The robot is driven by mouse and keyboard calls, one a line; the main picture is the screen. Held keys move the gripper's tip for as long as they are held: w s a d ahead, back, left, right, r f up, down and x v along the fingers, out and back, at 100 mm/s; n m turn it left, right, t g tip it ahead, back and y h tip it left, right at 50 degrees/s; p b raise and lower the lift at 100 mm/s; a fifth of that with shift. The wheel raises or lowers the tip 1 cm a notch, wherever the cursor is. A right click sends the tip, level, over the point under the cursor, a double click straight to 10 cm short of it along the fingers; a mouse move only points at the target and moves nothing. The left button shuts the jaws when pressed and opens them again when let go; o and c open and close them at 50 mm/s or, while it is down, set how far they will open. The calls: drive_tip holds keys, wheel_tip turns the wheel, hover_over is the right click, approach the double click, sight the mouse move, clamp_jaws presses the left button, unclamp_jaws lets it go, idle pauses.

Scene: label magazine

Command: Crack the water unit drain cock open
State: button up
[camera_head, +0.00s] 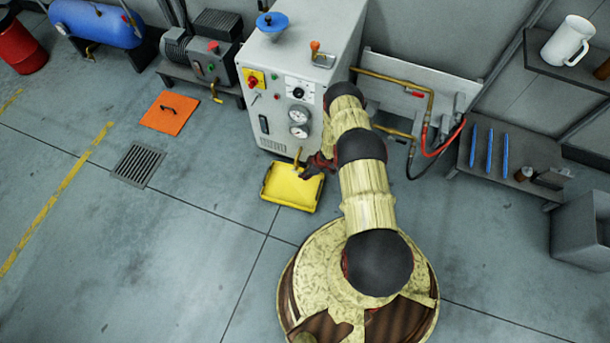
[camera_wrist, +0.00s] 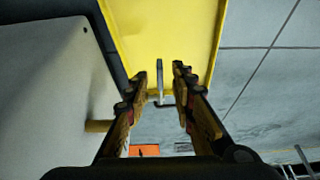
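The water unit (camera_head: 285,70) is the pale grey cabinet with gauges. Low on its front, a small brass fitting (camera_head: 297,158), which looks like the drain cock, sticks out above the yellow tray (camera_head: 283,200). My gripper (camera_head: 309,170) is beside this fitting, to its right. In the wrist view my gripper (camera_wrist: 158,72) is open. A thin grey lever with a bent end (camera_wrist: 160,80) shows between the fingertips, with gaps on both sides. A brass stub (camera_wrist: 98,126) comes out of the cabinet wall, partly hidden by the left finger. Contact with the lever cannot be seen.
An orange floor plate (camera_head: 169,112) and a floor grate (camera_head: 137,165) lie left of the tray. A pump (camera_head: 200,50) stands left of the unit. A low bench (camera_head: 510,150) and brass piping (camera_head: 400,80) are at the right. Open floor lies front left.

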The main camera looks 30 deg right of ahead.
drive_tip(key=shift+w+a+f, duration=0.1)
drive_tip(key=shift+f, duration=0.35)
clamp_jaws()
idle(0.7)
